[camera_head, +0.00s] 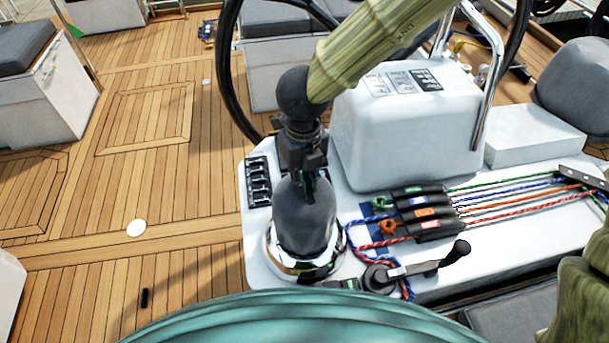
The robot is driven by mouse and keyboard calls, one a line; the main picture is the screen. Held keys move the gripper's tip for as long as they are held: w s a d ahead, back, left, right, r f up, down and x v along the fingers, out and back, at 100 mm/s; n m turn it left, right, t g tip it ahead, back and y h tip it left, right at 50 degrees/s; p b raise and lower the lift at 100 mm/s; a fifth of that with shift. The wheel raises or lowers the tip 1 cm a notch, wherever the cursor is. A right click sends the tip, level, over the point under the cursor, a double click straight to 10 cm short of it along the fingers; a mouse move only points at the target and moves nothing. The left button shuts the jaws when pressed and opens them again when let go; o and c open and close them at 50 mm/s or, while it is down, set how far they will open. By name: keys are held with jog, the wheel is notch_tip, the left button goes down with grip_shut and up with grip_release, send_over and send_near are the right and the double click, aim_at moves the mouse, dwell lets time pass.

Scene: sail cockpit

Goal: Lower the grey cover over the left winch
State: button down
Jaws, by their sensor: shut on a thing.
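The grey cover (303,222) is a soft-looking, tapered cap at the left end of the white console top. It stands about upright over the left winch (277,262), whose shiny chrome lower rim shows beneath it. The upper part of the winch is hidden by the cover. I cannot tell whether the cover's lower edge touches the chrome. My gripper (307,188) comes down from above and is shut on the top of the cover. My arm's sleeve runs up to the right.
A black-knobbed winch handle (415,270) and a blue-and-red rope lie right of the winch. Rope clutches (427,213) with coloured lines are farther right. A white box (405,130) stands behind, a black wheel rim (226,75) behind left. Teak floor on the left is mostly clear.

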jog(key=shift+f, duration=0.1)
dwell(0.6)
jog(key=c, duration=0.9)
grip_release()
jog(key=shift+c, duration=0.2)
jog(key=shift+r+p, duration=4.5)
jog(key=shift+p, duration=0.3)
